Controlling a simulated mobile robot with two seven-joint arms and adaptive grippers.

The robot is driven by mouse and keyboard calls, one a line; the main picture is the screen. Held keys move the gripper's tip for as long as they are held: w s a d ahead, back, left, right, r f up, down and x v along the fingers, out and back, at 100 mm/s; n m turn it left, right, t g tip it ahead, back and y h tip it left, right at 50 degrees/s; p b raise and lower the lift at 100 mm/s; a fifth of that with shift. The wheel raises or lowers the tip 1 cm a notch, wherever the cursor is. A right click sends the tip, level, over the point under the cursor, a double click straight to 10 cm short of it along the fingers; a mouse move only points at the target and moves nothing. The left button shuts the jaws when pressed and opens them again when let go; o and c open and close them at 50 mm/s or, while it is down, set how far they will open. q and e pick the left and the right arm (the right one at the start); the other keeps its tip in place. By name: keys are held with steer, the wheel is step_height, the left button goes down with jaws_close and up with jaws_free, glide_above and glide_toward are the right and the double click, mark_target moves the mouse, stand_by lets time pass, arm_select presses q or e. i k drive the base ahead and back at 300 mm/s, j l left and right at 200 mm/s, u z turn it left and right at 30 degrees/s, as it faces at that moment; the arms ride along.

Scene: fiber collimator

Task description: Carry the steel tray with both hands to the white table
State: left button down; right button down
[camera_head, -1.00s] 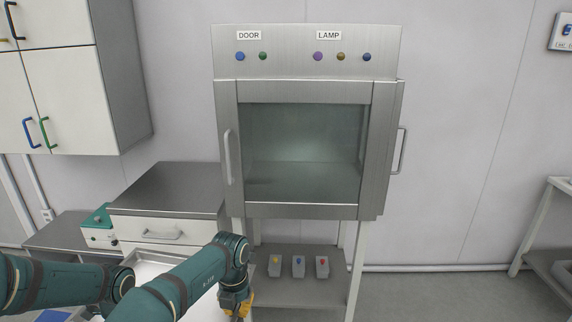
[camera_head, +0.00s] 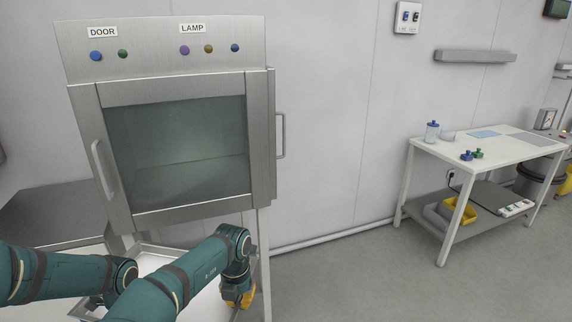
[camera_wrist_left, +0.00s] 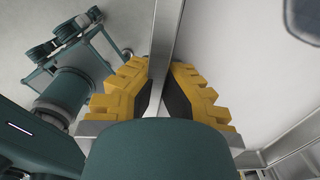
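The steel tray (camera_head: 207,304) shows at the bottom left of the head view, partly hidden behind my two arms. In the left wrist view, the yellow fingers of my left gripper (camera_wrist_left: 163,82) are closed on both sides of the tray's rim (camera_wrist_left: 164,40). My left gripper is hidden in the head view. My right gripper (camera_head: 239,293) is at the tray's right edge and looks closed on it, though its fingertips are partly hidden. The white table (camera_head: 499,150) stands away from the tray, at the right of the head view.
A steel cabinet (camera_head: 262,140) with a glass front stands just beyond the tray. The white table holds a blue-lidded jar (camera_head: 432,132), a bowl, blue and green knobbed items and flat mats. Its lower shelf holds a yellow bin (camera_head: 461,211). Open grey floor (camera_head: 350,280) lies between.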

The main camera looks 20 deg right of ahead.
mark_target(509, 148)
steer(key=z, duration=2.45)
steer(key=i+z, duration=0.1)
steer(key=z, duration=0.55)
steer(key=i+j, duration=1.35)
steer(key=i, duration=0.25)
steer(key=i+j, duration=0.15)
steer(key=i, duration=0.15)
